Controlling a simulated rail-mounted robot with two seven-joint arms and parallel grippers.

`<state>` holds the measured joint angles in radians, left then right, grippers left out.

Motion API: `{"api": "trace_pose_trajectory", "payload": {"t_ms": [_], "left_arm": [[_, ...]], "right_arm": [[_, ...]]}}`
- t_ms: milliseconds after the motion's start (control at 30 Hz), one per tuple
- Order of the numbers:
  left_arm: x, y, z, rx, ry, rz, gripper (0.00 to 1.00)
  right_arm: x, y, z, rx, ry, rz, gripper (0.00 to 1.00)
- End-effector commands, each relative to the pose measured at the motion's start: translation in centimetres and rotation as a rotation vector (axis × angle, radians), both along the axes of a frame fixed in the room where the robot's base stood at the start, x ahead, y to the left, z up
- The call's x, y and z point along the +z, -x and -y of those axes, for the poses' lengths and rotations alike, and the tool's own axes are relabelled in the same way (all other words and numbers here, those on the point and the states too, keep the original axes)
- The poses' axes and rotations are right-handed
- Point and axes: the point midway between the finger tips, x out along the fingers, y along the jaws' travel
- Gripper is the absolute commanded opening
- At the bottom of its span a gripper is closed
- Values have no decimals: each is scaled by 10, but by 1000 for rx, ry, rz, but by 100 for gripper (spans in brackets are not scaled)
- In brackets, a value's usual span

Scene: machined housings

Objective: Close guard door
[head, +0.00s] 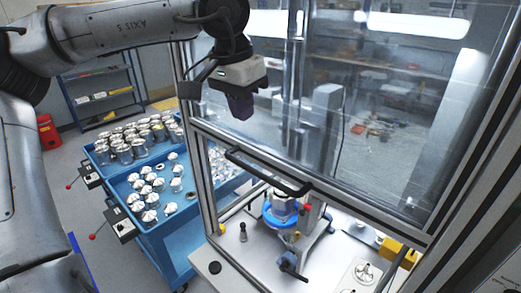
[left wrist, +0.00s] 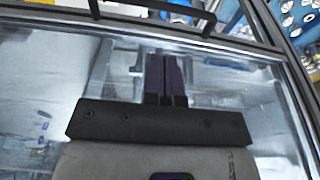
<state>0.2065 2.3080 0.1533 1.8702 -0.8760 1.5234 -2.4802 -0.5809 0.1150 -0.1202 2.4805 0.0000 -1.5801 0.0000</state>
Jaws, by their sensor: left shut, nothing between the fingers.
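The guard door (head: 370,110) is a clear pane in a metal frame. Its lower edge stands above the work table, so an opening shows beneath it. A black bar handle (head: 268,172) runs along the lower part of the door; it also shows at the top of the left wrist view (left wrist: 150,14). My left gripper (head: 240,106) is in front of the pane, above and left of the handle, and apart from it. Its dark purple fingers (left wrist: 166,75) are together and empty, with the pane behind them. My right gripper is not in view.
Under the door, a fixture with a blue ring (head: 282,214) stands on the pale machine table (head: 240,262). Blue carts (head: 165,235) with several metal housings stand at the left. A red canister (head: 48,131) and a shelf rack (head: 100,92) are behind.

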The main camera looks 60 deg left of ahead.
Motion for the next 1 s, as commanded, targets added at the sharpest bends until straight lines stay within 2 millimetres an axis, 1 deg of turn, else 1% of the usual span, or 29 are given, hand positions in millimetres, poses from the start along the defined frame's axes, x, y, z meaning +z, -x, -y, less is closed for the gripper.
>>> {"api": "trace_pose_trajectory", "payload": {"t_ms": [167,400,600,800,1000], "left_arm": [[-20,-3,-1,-2,-2,-7,0],[-64,-11,-4,-2,-3,-8,0],[-98,-17,-6,0,-1,-8,0],[-120,-21,-8,0,-1,-6,0],[-132,-24,-8,-1,-2,-3,0]], "right_arm": [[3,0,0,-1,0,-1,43],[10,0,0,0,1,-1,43],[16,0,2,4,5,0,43],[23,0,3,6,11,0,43],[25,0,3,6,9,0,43]]}}
